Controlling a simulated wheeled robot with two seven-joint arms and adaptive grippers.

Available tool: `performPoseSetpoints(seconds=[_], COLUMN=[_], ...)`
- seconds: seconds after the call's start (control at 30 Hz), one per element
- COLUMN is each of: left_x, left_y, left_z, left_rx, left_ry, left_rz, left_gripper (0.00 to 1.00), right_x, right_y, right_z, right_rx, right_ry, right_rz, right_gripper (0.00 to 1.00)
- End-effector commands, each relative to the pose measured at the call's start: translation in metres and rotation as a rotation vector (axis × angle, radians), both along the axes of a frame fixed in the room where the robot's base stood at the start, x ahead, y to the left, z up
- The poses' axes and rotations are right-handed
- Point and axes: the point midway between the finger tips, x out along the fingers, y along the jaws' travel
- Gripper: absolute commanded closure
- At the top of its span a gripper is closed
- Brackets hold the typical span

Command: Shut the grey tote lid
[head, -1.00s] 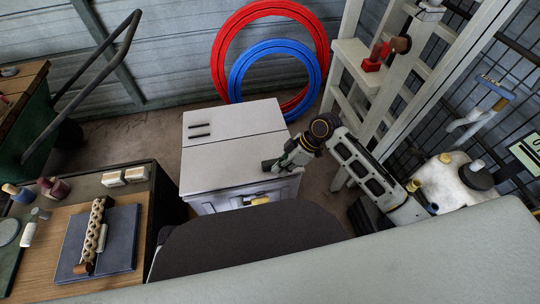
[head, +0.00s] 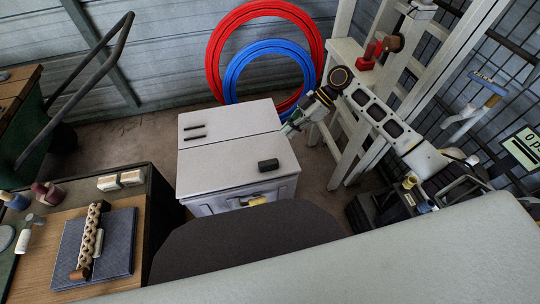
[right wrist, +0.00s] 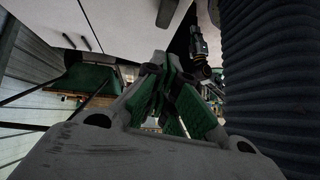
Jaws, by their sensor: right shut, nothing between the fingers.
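The grey tote (head: 230,195) stands on the floor in the middle of the head view. Its pale lid (head: 215,157) lies flat across the top and looks shut. A dark block-like grip (head: 268,165) sits on the lid near the front right, and a yellow piece (head: 257,201) shows on the front wall. My right gripper (head: 289,129) is shut and empty beside the lid's right edge, clear of the dark grip. In the right wrist view its green-padded fingers (right wrist: 160,92) are together. A dark ringed arm end (right wrist: 201,58) there seems to be my left one; its fingers are unclear.
Red (head: 216,65) and blue (head: 236,88) hoops lean on the wall behind the tote. A pale wooden rack (head: 343,130) stands close to my right arm. A workbench (head: 143,215) with tools is at left, and a dark rounded surface (head: 235,245) lies in front.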

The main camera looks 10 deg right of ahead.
Motion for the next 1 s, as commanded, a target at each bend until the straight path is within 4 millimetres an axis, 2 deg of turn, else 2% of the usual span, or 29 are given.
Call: performPoseSetpoints(seconds=[0.47, 1.0], left_x=[0.001, 0.007], left_y=[-0.001, -0.007], left_z=[0.002, 0.024], left_rx=[-0.001, -0.007], left_ry=[0.001, 0.011], left_rz=[0.000, -0.005], left_gripper=[1.00, 1.00], right_x=[-0.001, -0.008], right_y=[0.007, 0.052], right_z=[-0.006, -0.052], right_rx=[0.001, 0.000], right_ry=[0.000, 0.002], right_rz=[0.000, 0.001], right_gripper=[1.00, 1.00])
